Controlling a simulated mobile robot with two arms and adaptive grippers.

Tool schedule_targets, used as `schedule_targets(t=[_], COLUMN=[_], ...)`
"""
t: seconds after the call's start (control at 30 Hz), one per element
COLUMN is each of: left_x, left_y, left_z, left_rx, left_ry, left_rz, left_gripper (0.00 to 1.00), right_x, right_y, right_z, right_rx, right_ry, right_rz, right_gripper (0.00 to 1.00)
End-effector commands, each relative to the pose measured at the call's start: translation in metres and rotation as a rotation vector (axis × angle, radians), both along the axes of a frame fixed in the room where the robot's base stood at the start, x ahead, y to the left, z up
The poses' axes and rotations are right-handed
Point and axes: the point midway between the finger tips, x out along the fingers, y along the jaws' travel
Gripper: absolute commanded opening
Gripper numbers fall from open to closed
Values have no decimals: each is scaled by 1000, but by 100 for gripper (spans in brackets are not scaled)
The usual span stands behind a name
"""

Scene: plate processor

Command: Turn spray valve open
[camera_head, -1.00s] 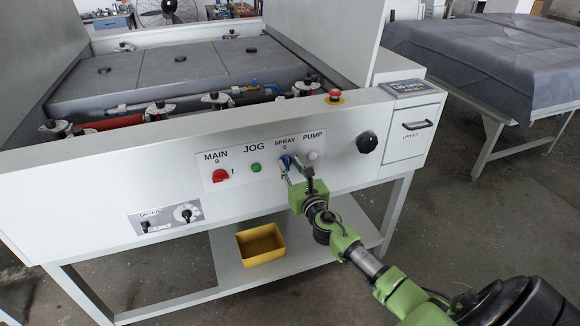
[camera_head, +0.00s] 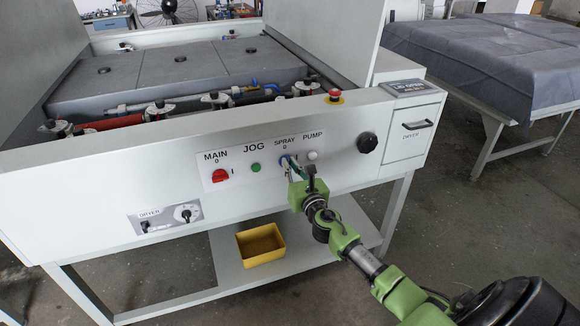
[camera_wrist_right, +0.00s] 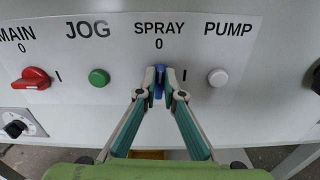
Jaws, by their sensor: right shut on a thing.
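The blue spray valve knob (camera_wrist_right: 159,75) sits under the SPRAY label on the white control panel, beside its 0 and I marks. It also shows partly in the head view (camera_head: 284,160), largely hidden by the gripper. In the wrist view it stands upright, in line with the 0. My right gripper (camera_wrist_right: 159,92) is shut on the knob, with one finger on each side. In the head view my right gripper (camera_head: 291,168) reaches the panel from below right. My left gripper is not in view.
On the panel, the red MAIN switch (camera_wrist_right: 31,79) and green JOG button (camera_wrist_right: 98,77) are to the left. The white PUMP button (camera_wrist_right: 218,77) is close on the right. A red emergency button (camera_head: 334,96) stands above. A yellow bin (camera_head: 261,245) sits on the lower shelf.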

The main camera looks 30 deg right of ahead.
Motion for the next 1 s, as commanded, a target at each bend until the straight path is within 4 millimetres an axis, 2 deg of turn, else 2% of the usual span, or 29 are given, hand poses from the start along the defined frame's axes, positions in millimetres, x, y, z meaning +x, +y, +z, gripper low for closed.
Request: schedule_targets(t=[0.27,1.0], left_x=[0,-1], left_y=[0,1], left_z=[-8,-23], left_rx=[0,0], left_ry=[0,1], left_rz=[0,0], left_gripper=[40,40], right_x=[-1,-2], right_y=[-2,-9], right_z=[-2,-7], right_rx=[201,888], right_ry=[-48,-212], right_rz=[-1,-1], right_gripper=[0,0])
